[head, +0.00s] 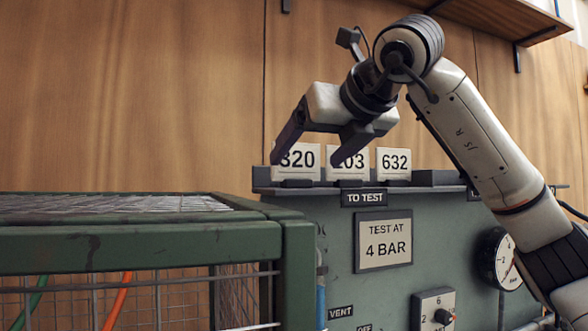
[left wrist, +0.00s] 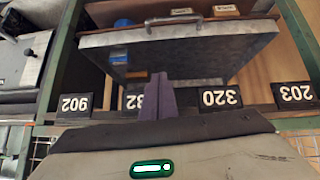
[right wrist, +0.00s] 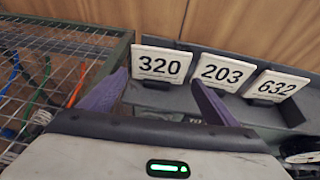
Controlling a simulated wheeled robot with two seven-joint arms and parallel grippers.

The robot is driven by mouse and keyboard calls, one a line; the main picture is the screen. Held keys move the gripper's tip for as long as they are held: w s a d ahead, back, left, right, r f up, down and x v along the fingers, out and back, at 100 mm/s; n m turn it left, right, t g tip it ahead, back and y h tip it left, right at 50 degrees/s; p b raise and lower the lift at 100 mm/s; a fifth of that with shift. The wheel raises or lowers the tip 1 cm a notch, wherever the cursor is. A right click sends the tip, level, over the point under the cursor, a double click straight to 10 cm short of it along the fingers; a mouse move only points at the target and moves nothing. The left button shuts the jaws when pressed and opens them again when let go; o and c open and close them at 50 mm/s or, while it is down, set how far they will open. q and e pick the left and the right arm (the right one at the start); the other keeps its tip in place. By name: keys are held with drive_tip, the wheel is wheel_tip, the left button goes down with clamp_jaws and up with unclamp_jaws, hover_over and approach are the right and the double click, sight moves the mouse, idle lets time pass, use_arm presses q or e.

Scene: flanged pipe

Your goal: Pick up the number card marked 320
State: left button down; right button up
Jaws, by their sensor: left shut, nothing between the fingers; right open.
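The white number card 320 (head: 298,160) stands leftmost in a row of cards on the ledge of the green panel. In the right wrist view the card (right wrist: 160,63) is upright between and beyond the fingertips, which appear apart from it. My right gripper (head: 308,161) is open and empty; its left finger covers the card's left edge in the head view. My left gripper (left wrist: 158,93) is shut and empty, seen only in its own wrist view. It is in front of a rail with black number plates, one reading 320 (left wrist: 220,97).
Cards 203 (head: 348,161) and 632 (head: 393,163) stand just right of card 320. A green mesh cage (head: 140,245) is at the left. A gauge (head: 500,258) is on the panel. A grey metal box with a handle (left wrist: 190,50) shows in the left wrist view.

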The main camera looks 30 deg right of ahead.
sight(298, 160)
drive_tip(key=w, duration=0.3)
drive_tip(key=w+p, duration=0.1)
drive_tip(key=w, duration=0.1)
drive_tip(key=shift+d+f, duration=0.3)
drive_tip(key=shift+w+d+f, duration=0.1)
drive_tip(key=shift+w+f, duration=0.05)
drive_tip(key=shift+w, duration=0.3)
drive_tip(key=shift+c, duration=0.2)
drive_tip(key=c, duration=0.7)
